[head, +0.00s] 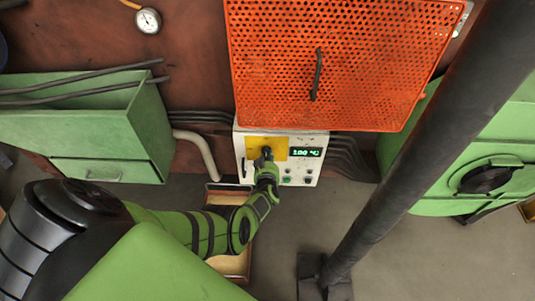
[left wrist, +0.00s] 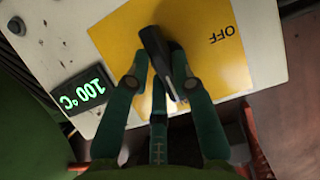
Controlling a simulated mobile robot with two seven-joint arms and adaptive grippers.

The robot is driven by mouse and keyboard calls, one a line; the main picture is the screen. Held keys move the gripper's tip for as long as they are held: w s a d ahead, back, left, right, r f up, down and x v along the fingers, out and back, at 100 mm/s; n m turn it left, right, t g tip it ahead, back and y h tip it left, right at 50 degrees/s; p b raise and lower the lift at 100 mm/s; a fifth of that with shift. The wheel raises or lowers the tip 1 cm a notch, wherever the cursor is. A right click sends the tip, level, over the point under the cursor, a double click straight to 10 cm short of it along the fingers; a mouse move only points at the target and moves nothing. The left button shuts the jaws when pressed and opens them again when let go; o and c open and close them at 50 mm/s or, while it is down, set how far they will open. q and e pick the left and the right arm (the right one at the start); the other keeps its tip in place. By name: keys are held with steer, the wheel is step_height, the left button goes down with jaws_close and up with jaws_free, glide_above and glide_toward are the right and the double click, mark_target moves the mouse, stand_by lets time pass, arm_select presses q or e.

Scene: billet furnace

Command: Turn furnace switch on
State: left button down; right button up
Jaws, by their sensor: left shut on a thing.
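The furnace switch is a black lever (left wrist: 158,52) on a yellow plate (head: 280,146) of a white control box (head: 242,147). A display (head: 308,152) beside the plate reads 100 °C in green. The fingers hide part of the lever and the lower plate. My right gripper is not in view.
An orange perforated panel (head: 275,65) with a dark handle stands above the box. A green bin (head: 130,125) is on the left, green machinery (head: 440,165) on the right. A dark pole (head: 430,125) crosses the right side. An open box (head: 232,268) lies below my arm.

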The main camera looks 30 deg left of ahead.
arm_select(q)
steer(key=c, duration=1)
jaws_free()
steer(key=shift+c, duration=0.2)
